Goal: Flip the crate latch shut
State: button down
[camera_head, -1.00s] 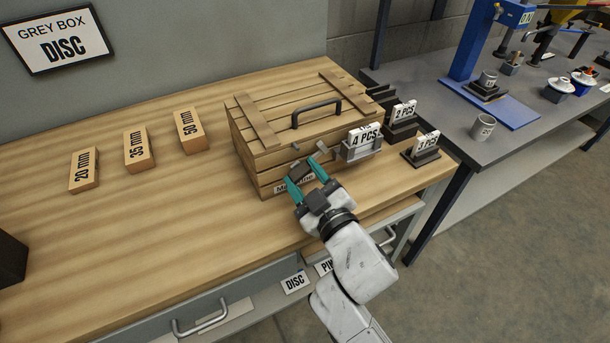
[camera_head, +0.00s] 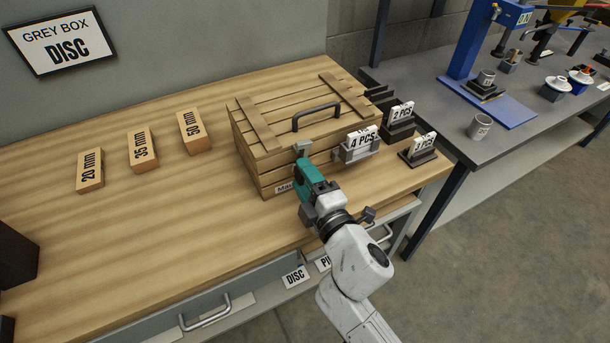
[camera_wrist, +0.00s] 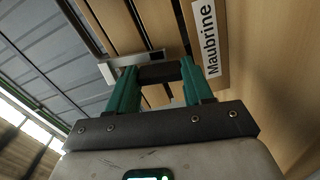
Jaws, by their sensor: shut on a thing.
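The wooden crate (camera_head: 262,150) stands closed on the bench, with a dark handle on its lid. A small grey metal part of the crate latch (camera_head: 302,147) shows on the crate's front, just above my fingertips. My gripper (camera_head: 303,167) has teal fingers and is at the crate's front face. In the wrist view, the two fingers of my gripper (camera_wrist: 159,76) are apart with a dark piece of the latch (camera_wrist: 160,73) between them. A grey metal strip of the latch (camera_wrist: 132,60) lies just beyond. My fingers hide much of the latch in the head view.
A grey holder with a "4 PCS" card (camera_head: 362,144) sits at the crate's front, right of my gripper. Dark card stands (camera_head: 422,150) are farther right. Labelled wooden blocks (camera_head: 143,150) stand left; the bench between is clear. A "Maubrine" label (camera_wrist: 210,38) is beside my fingers.

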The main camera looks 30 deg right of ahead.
jog(key=shift+f+n, duration=0.1)
jog(key=shift+n, duration=0.9)
jog(key=shift+c, duration=2.2)
grip_release()
jog(key=s+b, duration=0.2)
jog(key=s, duration=0.8)
jog(key=shift+s+b, duration=0.35)
jog(key=shift+s, duration=0.05)
